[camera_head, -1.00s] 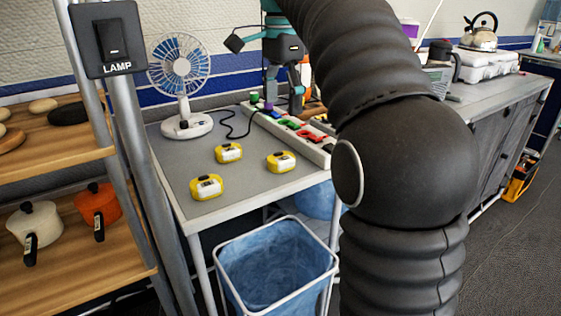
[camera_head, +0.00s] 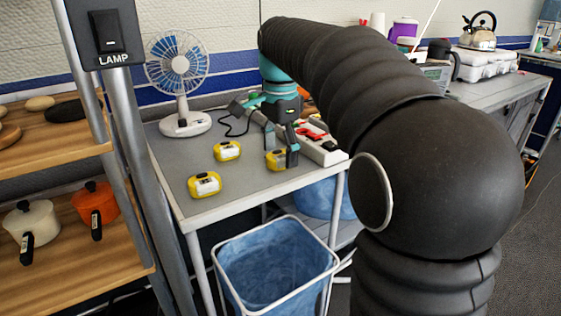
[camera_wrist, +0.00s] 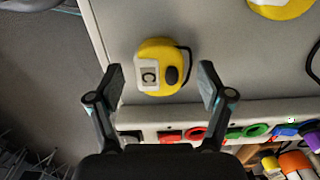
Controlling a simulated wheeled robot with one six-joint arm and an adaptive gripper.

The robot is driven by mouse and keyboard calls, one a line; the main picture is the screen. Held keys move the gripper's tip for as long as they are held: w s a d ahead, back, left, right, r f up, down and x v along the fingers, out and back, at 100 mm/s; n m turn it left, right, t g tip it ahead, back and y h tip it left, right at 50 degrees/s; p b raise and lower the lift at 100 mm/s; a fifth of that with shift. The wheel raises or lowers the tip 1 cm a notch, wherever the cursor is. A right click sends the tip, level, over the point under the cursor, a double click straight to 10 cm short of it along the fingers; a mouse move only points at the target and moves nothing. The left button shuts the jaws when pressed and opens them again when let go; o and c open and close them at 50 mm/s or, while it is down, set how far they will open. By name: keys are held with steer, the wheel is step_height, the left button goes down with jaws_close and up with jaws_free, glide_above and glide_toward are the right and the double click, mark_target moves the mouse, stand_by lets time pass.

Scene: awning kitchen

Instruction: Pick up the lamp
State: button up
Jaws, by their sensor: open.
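Three small yellow units with white labels, perhaps the lamps, lie on the grey table. One is nearest the wall (camera_head: 227,151), one is at the front left (camera_head: 204,185), and one is at the right (camera_head: 273,160). My open gripper (camera_head: 281,150) is over the right one and partly hides it. In the wrist view, this yellow unit (camera_wrist: 158,52) shows a label with a "C" and a dark button. It lies between and slightly ahead of my empty fingertips (camera_wrist: 161,80). Whether they touch it is unclear. Another yellow unit (camera_wrist: 283,6) is cut off at the top right.
A white power strip (camera_head: 322,152) with colored parts runs along the table's right side. A fan (camera_head: 182,85) stands at the back left. A switch marked "LAMP" (camera_head: 108,33) is on a post. A blue-lined bin (camera_head: 274,267) stands below the front edge.

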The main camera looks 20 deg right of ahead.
mark_target(280, 153)
steer(key=shift+f, duration=0.35)
steer(key=shift+c, duration=0.2)
steer(key=c, duration=1.1)
steer(key=shift+r, duration=0.1)
steer(key=shift+r, duration=0.6)
step_height(280, 153, up, 3)
steer(key=shift+p, duration=0.45)
steer(key=d+r, duration=0.2)
steer(key=d, duration=0.1)
steer(key=s+d+r, duration=0.1)
steer(key=d+r, duration=0.1)
steer(key=d, duration=0.2)
steer(key=s+d+r, duration=0.1)
steer(key=d+r, duration=0.1)
steer(key=d, duration=0.2)
steer(key=shift+s+d+r, duration=0.2)
steer(key=shift+s+r, duration=0.05)
steer(key=shift+r, duration=0.05)
